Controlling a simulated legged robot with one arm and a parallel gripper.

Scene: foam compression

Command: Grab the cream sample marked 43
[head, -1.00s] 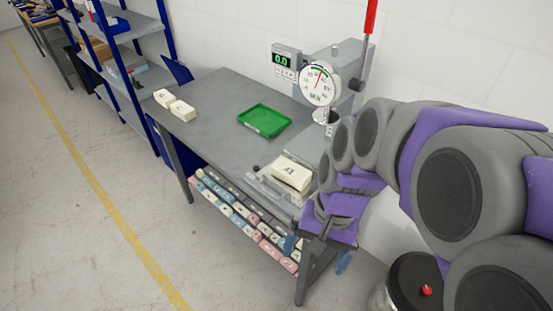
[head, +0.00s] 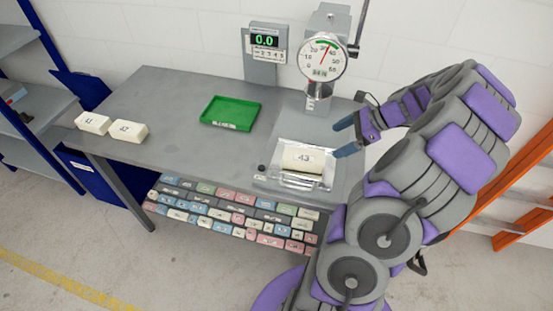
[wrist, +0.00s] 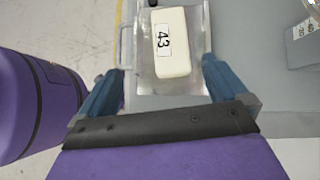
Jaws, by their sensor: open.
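The cream sample marked 43 (head: 303,158) is a block lying on a clear-edged metal tray (head: 268,181) at the front of the table, under the press. In the wrist view the sample (wrist: 172,52) lies upper middle, its label 43 readable. My gripper (head: 344,138) is open and empty, just right of the sample in the head view. In the wrist view its blue fingers (wrist: 158,88) stand apart on either side, with the sample beyond and between their tips. They do not appear to touch it.
Two cream samples, marked 41 (head: 93,123) and 42 (head: 128,131), lie at the table's left. A green tray (head: 230,113) stands mid-table. The press with its round dial (head: 323,58) rises behind the tray. A rack of small coloured blocks (head: 235,208) hangs below the front edge.

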